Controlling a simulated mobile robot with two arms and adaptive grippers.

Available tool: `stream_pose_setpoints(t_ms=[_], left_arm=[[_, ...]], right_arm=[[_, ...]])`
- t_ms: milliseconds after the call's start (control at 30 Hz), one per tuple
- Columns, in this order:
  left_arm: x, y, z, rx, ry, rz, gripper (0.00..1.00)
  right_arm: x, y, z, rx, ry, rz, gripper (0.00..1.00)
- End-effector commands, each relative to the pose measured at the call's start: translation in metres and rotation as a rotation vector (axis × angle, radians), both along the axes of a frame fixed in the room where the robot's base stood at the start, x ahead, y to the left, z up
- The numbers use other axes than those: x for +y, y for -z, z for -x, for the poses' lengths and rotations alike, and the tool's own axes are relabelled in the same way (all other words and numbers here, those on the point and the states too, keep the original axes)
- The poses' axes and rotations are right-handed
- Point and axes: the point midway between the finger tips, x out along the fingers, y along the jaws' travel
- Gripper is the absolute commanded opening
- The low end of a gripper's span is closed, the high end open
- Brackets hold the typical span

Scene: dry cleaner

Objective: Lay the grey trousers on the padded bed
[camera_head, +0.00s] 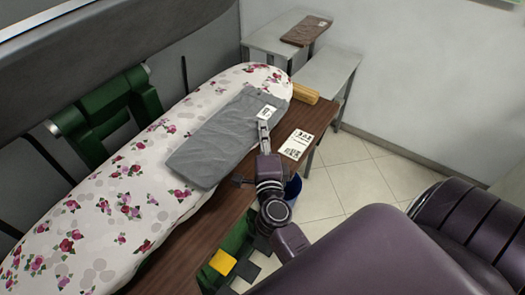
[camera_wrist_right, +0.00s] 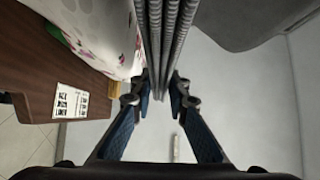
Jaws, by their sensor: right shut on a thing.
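The folded grey trousers (camera_head: 213,139) show over the far half of the flowered padded bed (camera_head: 110,215), with a white tag (camera_head: 267,112) near their far right corner. I cannot tell whether they rest fully on the padding. My right gripper (camera_head: 263,124) is shut on their right edge, near the tag. In the right wrist view the grey trouser layers (camera_wrist_right: 168,40) run between the fingers of the right gripper (camera_wrist_right: 160,95), and the padded bed (camera_wrist_right: 105,30) is to the left. My left gripper is not in view.
A brown wooden table (camera_head: 222,215) runs along the bed's right side, with a printed card (camera_head: 296,144) on it. A yellow roll (camera_head: 304,94) lies by the bed's far end. A blue bin (camera_head: 293,190) stands below. Grey side tables (camera_head: 325,72) stand behind.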

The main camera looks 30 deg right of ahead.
Motion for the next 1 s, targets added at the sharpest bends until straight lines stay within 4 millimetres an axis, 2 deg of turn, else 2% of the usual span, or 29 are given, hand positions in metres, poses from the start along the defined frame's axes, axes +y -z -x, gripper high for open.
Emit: stream_pose_setpoints(t_ms=[33, 100, 200, 433, 600, 867, 900, 1000], left_arm=[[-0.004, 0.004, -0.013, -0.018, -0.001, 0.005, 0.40], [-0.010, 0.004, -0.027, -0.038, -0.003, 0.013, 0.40], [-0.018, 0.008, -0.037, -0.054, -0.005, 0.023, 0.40], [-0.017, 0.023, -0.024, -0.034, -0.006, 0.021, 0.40], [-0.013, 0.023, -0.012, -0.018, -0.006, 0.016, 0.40], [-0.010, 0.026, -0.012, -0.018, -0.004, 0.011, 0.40], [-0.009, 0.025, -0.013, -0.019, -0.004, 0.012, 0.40], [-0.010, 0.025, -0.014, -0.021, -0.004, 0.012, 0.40]], right_arm=[[0.000, 0.006, 0.000, -0.003, -0.001, 0.001, 0.00], [0.000, 0.009, 0.000, -0.003, 0.000, 0.001, 0.00], [0.000, 0.019, 0.000, -0.003, 0.000, 0.001, 0.00], [0.000, 0.050, -0.001, -0.003, -0.001, 0.001, 0.00], [0.000, 0.051, 0.000, -0.005, 0.000, 0.001, 0.00], [0.000, 0.056, 0.000, -0.004, 0.000, 0.000, 0.00], [0.000, 0.056, 0.000, -0.001, 0.000, 0.000, 0.18], [0.000, 0.056, 0.000, -0.001, 0.000, 0.000, 0.29]])
